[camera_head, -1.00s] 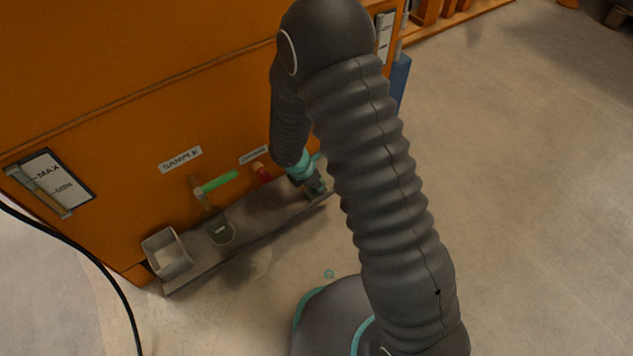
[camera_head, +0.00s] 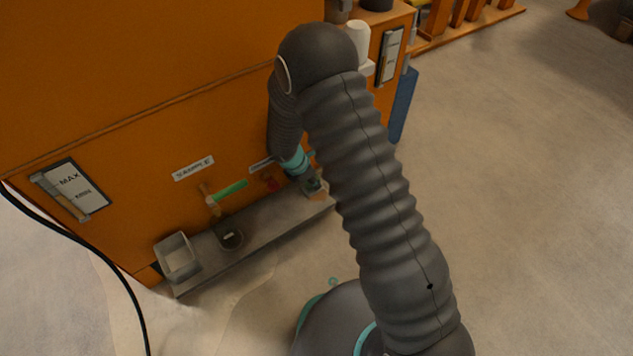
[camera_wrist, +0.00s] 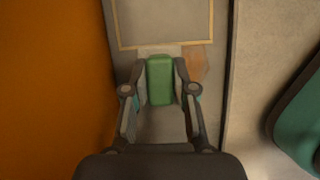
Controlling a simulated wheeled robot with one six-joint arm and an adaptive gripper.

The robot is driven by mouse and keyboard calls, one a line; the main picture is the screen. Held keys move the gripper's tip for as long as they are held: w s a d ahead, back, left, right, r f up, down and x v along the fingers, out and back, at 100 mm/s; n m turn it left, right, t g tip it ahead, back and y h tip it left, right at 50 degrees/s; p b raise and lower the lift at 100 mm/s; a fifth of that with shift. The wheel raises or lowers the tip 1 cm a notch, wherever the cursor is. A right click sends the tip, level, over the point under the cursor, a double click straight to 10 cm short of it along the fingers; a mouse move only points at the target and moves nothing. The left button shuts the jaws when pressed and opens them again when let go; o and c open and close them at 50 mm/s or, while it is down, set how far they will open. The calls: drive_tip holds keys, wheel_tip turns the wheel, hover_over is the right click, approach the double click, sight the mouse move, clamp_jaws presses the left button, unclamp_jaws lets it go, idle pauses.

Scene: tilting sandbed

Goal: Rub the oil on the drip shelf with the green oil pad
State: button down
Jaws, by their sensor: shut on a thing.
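The green oil pad (camera_wrist: 160,84) is held between the two fingers of my gripper (camera_wrist: 160,68) in the wrist view. The grey drip shelf (camera_head: 268,229) runs along the foot of the orange machine. My gripper (camera_head: 314,187) is over the shelf's right end in the head view, where the pad cannot be made out. A brownish patch, likely the oil (camera_wrist: 197,65), shows on the shelf just right of the pad and partly behind the right finger. I cannot tell whether the pad touches the shelf.
A grey open box (camera_head: 178,256), a dark round cup (camera_head: 229,235) and a green-handled brush (camera_head: 228,192) are at the shelf's left part. The orange machine wall (camera_head: 130,150) rises behind it. Open floor (camera_head: 510,220) lies to the right.

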drive_tip(key=shift+w+a, duration=0.15)
drive_tip(key=shift+w, duration=0.1)
drive_tip(key=shift+w+d, duration=0.1)
drive_tip(key=shift+d, duration=0.15)
drive_tip(key=shift+s+d+f+b, duration=0.1)
drive_tip(key=shift+s+d+b, duration=0.55)
drive_tip(key=shift+s, duration=0.3)
drive_tip(key=shift+s+d+f+b, duration=0.1)
drive_tip(key=shift+s+d+b, duration=0.55)
drive_tip(key=shift+s, duration=0.3)
drive_tip(key=shift+s+d+r+b, duration=0.15)
drive_tip(key=shift+s+d+b, duration=0.5)
drive_tip(key=shift+s, duration=0.3)
drive_tip(key=shift+s+d+r, duration=0.1)
drive_tip(key=shift+s+r, duration=0.05)
drive_tip(key=shift+s, duration=0.05)
drive_tip(key=shift+w+a+r+p, duration=0.1)
drive_tip(key=shift+w+a+p, duration=0.2)
drive_tip(key=shift+w+p, duration=0.25)
drive_tip(key=shift+w+a+r+p, duration=0.1)
drive_tip(key=shift+w+a+p, duration=0.2)
drive_tip(key=shift+w+p, duration=0.2)
drive_tip(key=shift+w+a+p, duration=0.65)
drive_tip(key=shift+w+a, duration=0.2)
drive_tip(key=shift+w, duration=0.2)
drive_tip(key=shift+w+a+f+p, duration=0.2)
drive_tip(key=shift+w+a+p, duration=0.4)
drive_tip(key=shift+w, duration=0.4)
